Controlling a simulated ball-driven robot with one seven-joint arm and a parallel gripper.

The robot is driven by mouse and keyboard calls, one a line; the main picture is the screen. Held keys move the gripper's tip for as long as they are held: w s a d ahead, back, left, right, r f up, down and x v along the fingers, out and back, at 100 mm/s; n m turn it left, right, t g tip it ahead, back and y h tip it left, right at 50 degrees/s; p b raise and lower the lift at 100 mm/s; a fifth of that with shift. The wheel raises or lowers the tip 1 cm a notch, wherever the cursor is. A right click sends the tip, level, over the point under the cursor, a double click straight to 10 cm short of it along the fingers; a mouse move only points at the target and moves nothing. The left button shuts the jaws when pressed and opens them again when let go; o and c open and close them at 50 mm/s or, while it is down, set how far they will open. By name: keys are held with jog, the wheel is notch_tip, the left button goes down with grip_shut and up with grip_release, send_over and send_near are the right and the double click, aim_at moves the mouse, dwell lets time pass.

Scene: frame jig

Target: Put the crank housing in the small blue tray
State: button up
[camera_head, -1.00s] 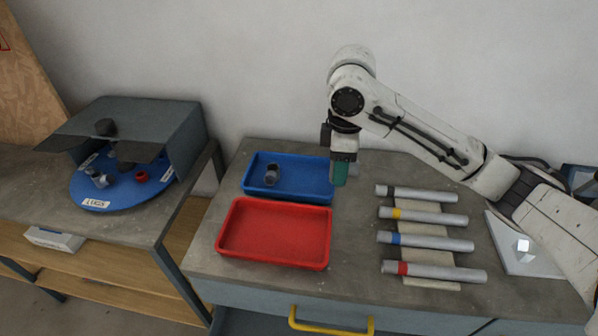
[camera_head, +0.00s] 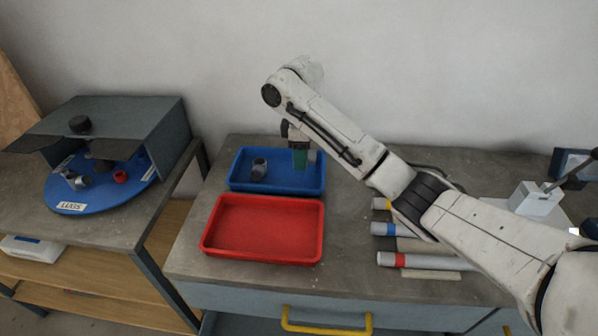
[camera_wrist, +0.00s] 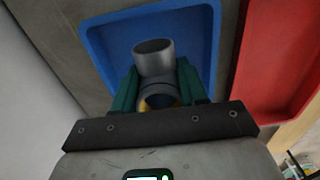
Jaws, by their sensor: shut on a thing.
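My gripper (camera_head: 300,168) hangs over the right part of the small blue tray (camera_head: 235,183), with its green fingers pointing down. In the wrist view, the fingers (camera_wrist: 158,92) are shut on a grey part with a round open tube (camera_wrist: 153,57) and a ring showing yellow inside; I take this to be the crank housing. In the head view the fingers mostly hide it. The blue tray (camera_wrist: 100,45) lies beneath it in the wrist view. I cannot tell whether the part touches the tray floor. Another grey fitting (camera_head: 259,168) stands in the tray's left part.
An empty red tray (camera_head: 262,228) lies in front of the blue one. Several grey tubes with coloured bands (camera_head: 432,262) lie to the right, partly behind my arm. A blue turntable (camera_head: 72,190) with small parts under a grey cover stands on the left bench.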

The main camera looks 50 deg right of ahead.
jog(key=shift+w+d+f, duration=0.15)
jog(key=shift+w+f, duration=0.3)
jog(key=shift+f, duration=1.45)
jog(key=shift+f, duration=0.2)
jog(key=o, duration=1.1)
notch_tip(320, 180, up, 12)
jog(key=p, duration=0.2)
jog(key=shift+r+p, duration=0.2)
jog(key=shift+p, duration=0.15)
